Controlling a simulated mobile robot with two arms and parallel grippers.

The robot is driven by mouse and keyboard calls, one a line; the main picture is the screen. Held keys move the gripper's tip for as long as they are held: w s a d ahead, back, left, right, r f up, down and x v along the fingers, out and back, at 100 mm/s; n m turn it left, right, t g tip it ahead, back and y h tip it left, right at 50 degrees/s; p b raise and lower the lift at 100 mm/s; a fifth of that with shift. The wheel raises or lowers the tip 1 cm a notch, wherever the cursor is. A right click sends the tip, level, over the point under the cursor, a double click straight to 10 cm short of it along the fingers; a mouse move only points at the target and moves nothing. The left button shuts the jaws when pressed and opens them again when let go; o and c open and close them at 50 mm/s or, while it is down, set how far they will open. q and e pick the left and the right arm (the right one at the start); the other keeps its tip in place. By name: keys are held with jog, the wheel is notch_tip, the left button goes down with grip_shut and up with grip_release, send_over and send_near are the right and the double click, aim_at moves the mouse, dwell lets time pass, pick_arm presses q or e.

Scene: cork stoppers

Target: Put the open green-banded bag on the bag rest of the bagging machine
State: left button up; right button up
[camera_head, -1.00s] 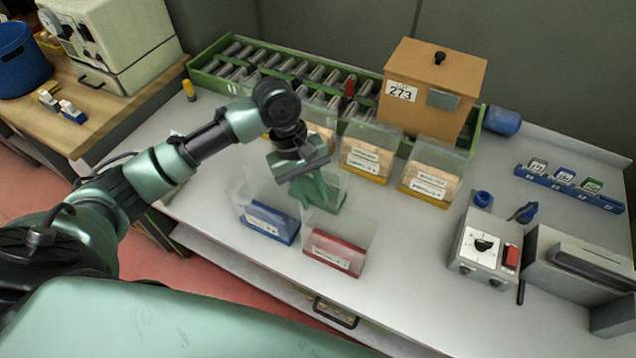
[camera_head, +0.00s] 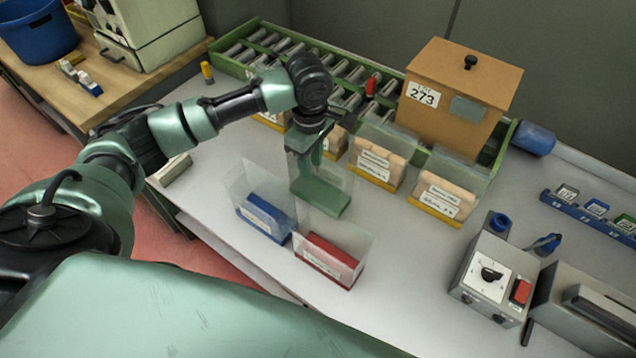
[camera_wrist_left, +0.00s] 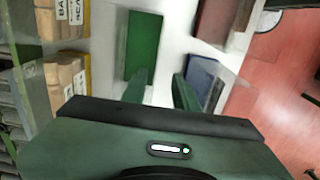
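The green-banded bag (camera_head: 322,195) stands on the bench, a clear open bag with a solid green band at its base. The wrist view shows its green band (camera_wrist_left: 143,45) ahead and left of the fingers. My left gripper (camera_head: 306,160) points down close over the bag's back left side. In the wrist view my left gripper (camera_wrist_left: 161,82) has its two fingers apart with nothing visible between them. Whether a finger touches the clear wall cannot be told. The bagging machine (camera_head: 590,310) is at the lower right, partly cut off; its bag rest cannot be made out. My right gripper is not in view.
A blue-banded bag (camera_head: 262,216) and a red-banded bag (camera_head: 328,262) stand in front. Filled yellow-banded bags (camera_head: 376,168) stand behind, before a green rack (camera_head: 240,68) and brown box (camera_head: 460,90). A control box (camera_head: 492,280) stands right. The bench between is clear.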

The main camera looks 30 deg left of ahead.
aim_at(313, 174)
pick_arm(q)
jog(key=f, duration=0.2)
jog(key=w+f+p, duration=0.1)
jog(key=f, duration=0.1)
jog(key=shift+s+f, duration=0.1)
jog(key=shift+f, duration=0.45)
grip_shut()
dwell(0.9)
